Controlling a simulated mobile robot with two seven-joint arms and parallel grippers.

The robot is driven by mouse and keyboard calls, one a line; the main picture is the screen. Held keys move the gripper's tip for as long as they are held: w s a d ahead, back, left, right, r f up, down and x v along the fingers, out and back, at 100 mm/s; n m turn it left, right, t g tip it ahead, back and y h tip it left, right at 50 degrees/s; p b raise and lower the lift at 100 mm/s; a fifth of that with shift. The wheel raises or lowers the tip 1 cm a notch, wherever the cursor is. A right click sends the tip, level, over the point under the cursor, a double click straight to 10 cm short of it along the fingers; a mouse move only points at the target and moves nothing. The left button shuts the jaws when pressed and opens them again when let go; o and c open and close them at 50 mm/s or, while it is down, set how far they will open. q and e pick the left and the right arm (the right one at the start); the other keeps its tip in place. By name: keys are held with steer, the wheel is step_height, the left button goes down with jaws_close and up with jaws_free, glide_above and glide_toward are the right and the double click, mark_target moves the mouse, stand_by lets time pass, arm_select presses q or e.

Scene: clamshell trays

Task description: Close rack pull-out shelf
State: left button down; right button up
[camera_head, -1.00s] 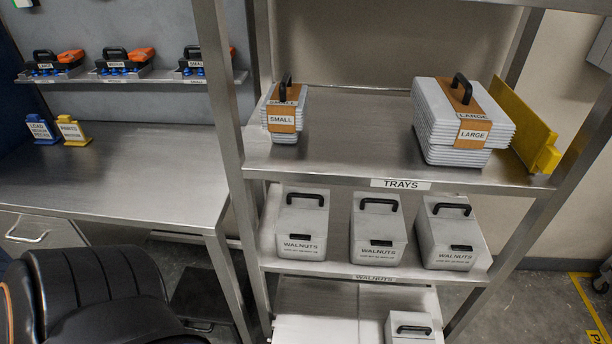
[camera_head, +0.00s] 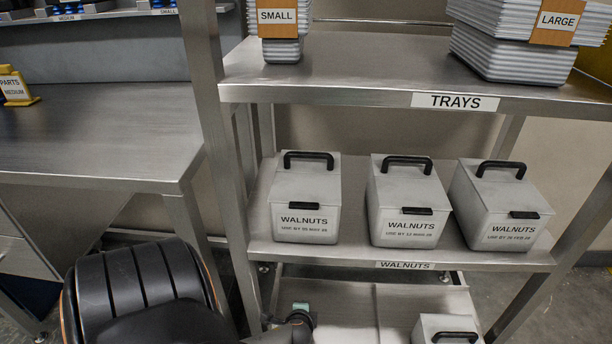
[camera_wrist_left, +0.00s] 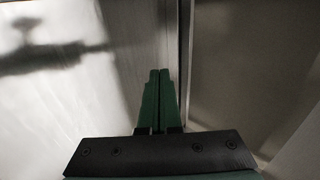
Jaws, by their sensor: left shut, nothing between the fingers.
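The pull-out shelf (camera_head: 345,310) is the pale metal surface at the bottom of the rack (camera_head: 214,170) in the head view. Much of it shows below the walnuts shelf; its front edge is out of frame. My left gripper (camera_head: 300,309) shows small, with a green part, over or beside the shelf's left part; contact cannot be told. In the left wrist view its green fingers (camera_wrist_left: 160,76) are shut together and empty. They lie close to the edge between a bright metal surface (camera_wrist_left: 60,120) and a darker area. My right gripper is not in view.
A grey lidded box (camera_head: 445,332) sits at the pull-out shelf's right. Several walnuts boxes (camera_head: 306,200) stand on the shelf above, under the trays shelf (camera_head: 350,75). A steel workbench (camera_head: 90,135) is at left. My black arm link fills the lower left.

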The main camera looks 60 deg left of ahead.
mark_target(307, 282)
arm_select(q)
steer(key=b+x, duration=0.2)
steer(key=x, duration=0.1)
steer(key=b+x, duration=0.2)
steer(key=x, duration=0.2)
steer(key=b+x, duration=0.2)
steer(key=x, duration=0.2)
steer(key=shift+s+a+b, duration=0.2)
steer(key=shift+s+b, duration=0.1)
steer(key=shift+w+a+r+b, duration=0.1)
steer(key=shift+w+a+b, duration=0.25)
steer(key=shift+w+a, duration=0.85)
steer(key=shift+a, duration=0.3)
steer(key=shift+w+a, duration=0.1)
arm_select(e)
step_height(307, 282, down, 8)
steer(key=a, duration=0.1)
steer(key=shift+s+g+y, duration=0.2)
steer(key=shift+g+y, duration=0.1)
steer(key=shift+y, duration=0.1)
arm_select(q)
steer(key=shift+r, duration=0.1)
